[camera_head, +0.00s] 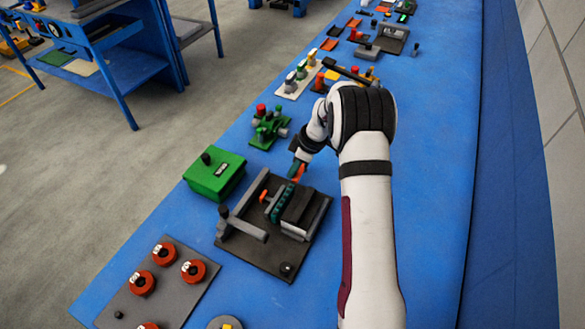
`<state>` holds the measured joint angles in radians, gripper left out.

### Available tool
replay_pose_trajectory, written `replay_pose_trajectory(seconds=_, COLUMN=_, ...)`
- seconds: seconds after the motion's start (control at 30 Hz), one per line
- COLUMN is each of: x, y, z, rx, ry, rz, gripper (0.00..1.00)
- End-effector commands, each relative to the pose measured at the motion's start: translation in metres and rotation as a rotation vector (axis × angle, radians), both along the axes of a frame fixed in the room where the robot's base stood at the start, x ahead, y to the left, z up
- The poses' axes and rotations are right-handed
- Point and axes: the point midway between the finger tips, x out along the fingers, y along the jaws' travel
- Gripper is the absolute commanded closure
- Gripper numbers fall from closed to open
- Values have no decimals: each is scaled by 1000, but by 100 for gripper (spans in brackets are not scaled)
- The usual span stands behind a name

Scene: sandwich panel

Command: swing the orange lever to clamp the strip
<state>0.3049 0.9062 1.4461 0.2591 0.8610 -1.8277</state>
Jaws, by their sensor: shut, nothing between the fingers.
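The dark square panel (262,252) lies on the blue bench, left of my white arm. A ribbed teal strip (281,207) lies on it, beside a dark grey block (299,212). A small orange lever (268,196) stands just left of the strip on the panel. My gripper (298,165) is shut and empty above the panel's far edge, close to the strip's far end. A second orange patch shows right at its tips; I cannot tell whether it is part of the lever or touching. The fingertips are small and partly hidden by my wrist.
Grey bars (244,226) rise on the panel's left side. A green box (214,175) stands at the far left, and a green fixture (268,127) stands beyond the panel. A plate with red knobs (193,270) lies nearer. Bare blue bench lies right of my arm.

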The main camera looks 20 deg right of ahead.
Motion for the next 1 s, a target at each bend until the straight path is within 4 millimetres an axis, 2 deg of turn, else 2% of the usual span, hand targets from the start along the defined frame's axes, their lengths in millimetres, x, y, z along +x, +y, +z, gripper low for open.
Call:
replay_pose_trajectory(seconds=0.27, x=-7, y=-7, z=0, rx=-1, ry=0, rz=159, gripper=100)
replay_pose_trajectory(seconds=0.5, x=-14, y=-18, z=-1, rx=-2, ry=0, rz=381, gripper=100)
replay_pose_trajectory(seconds=1.0, x=-23, y=-43, z=-1, rx=-1, ry=0, rz=381, gripper=100)
